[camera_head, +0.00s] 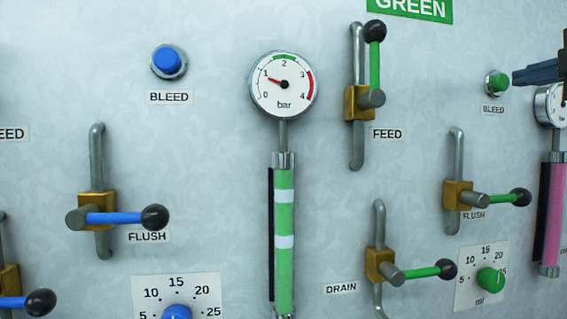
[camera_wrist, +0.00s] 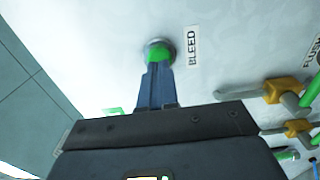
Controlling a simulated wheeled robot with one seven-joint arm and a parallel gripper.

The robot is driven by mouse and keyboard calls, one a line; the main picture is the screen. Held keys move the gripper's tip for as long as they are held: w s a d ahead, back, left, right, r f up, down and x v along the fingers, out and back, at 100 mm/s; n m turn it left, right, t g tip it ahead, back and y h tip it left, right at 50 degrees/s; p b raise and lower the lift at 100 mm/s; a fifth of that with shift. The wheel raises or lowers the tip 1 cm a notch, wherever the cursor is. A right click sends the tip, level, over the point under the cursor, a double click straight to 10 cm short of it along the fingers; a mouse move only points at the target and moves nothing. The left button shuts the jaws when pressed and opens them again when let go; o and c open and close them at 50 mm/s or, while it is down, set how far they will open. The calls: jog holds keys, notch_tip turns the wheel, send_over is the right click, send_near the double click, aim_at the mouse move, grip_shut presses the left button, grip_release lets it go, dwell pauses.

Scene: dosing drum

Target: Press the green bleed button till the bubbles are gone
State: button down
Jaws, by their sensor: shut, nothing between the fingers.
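The green bleed button (camera_head: 499,83) sits in a metal collar at the upper right of the panel, above a BLEED label. It also shows in the wrist view (camera_wrist: 158,55), just beyond my fingertips. My gripper (camera_head: 516,77) comes in from the right edge, shut and empty, its blue fingertips (camera_wrist: 156,70) right by the button. In the head view a very small gap seems to show between them; I cannot tell for sure whether they touch. The green sight tube (camera_head: 284,272) under the gauge holds green liquid with two pale bands, apparently bubbles.
The pressure gauge (camera_head: 284,84) reads a little above 1 bar. The green feed lever (camera_head: 375,62) points up; the green flush lever (camera_head: 500,198) and drain lever (camera_head: 425,271) point right. A blue bleed button (camera_head: 167,60) is at the left. A pink tube (camera_head: 552,215) stands at the right edge.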

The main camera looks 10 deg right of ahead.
jog(key=shift+w, duration=0.95)
jog(key=shift+s, duration=0.75)
jog(key=shift+w, duration=0.95)
jog(key=shift+s, duration=0.95)
jog(key=shift+s, duration=0.1)
jog(key=s, duration=0.7)
jog(key=shift+s+d, duration=0.15)
jog(key=shift+s, duration=0.25)
dwell(0.4)
